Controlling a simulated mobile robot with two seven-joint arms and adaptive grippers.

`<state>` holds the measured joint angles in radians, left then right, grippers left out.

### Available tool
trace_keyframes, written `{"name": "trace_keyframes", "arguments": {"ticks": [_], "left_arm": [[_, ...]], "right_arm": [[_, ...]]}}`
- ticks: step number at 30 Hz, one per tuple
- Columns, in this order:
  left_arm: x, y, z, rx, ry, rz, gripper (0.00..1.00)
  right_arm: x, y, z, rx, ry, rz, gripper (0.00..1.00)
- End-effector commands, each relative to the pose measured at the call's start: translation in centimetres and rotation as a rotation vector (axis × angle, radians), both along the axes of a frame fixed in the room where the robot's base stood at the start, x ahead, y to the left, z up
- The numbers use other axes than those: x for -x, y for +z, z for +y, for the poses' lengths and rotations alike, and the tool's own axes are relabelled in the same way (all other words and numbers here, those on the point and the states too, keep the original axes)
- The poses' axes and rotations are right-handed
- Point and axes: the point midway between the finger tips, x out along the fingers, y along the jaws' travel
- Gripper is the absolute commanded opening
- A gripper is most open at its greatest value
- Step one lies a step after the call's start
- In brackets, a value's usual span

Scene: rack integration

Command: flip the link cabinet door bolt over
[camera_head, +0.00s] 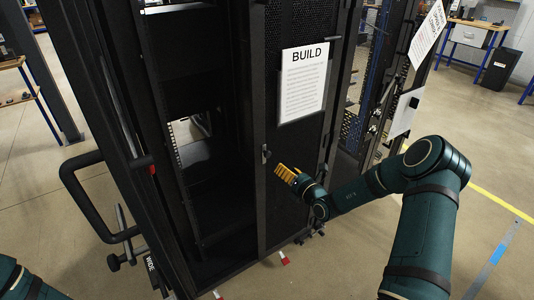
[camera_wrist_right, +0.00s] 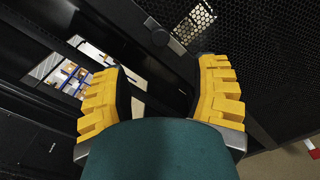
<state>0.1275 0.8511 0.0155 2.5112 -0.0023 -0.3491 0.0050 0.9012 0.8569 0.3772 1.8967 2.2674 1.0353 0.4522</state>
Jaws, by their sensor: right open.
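The cabinet door (camera_head: 292,150) is a black perforated panel with a BUILD sheet on it, and it also shows at the right of the right wrist view (camera_wrist_right: 265,50). The door bolt (camera_head: 266,154) is a small piece on the door's left edge. My right gripper (camera_head: 284,172) has yellow fingers, just right of and below the bolt. In the right wrist view its fingers (camera_wrist_right: 162,72) are spread apart with nothing between them. My left gripper is out of view.
The black cabinet (camera_head: 190,100) stands open left of the door, with a dark interior. A black bar handle (camera_head: 75,190) sticks out at its left. A white sheet (camera_head: 405,112) hangs on the rack at right. Floor is free at the right.

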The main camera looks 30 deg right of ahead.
Motion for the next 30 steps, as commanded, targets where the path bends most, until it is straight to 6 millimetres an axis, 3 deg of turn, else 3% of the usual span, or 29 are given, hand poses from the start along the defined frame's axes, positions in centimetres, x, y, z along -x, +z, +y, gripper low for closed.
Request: {"name": "trace_keyframes", "arguments": {"ticks": [9, 16, 22, 30], "left_arm": [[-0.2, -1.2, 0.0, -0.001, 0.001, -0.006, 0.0], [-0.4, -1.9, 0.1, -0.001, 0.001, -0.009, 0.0], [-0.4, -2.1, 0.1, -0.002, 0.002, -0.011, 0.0], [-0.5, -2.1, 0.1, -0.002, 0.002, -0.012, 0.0]], "right_arm": [[-6.2, -0.2, 1.0, 0.0, 0.002, -0.002, 0.61], [-9.9, -0.1, 1.5, 0.002, 0.003, 0.0, 0.61], [-11.5, 0.0, 1.7, 0.001, 0.003, 0.0, 0.61], [-11.7, 0.0, 1.8, 0.001, 0.003, 0.002, 0.61]]}}
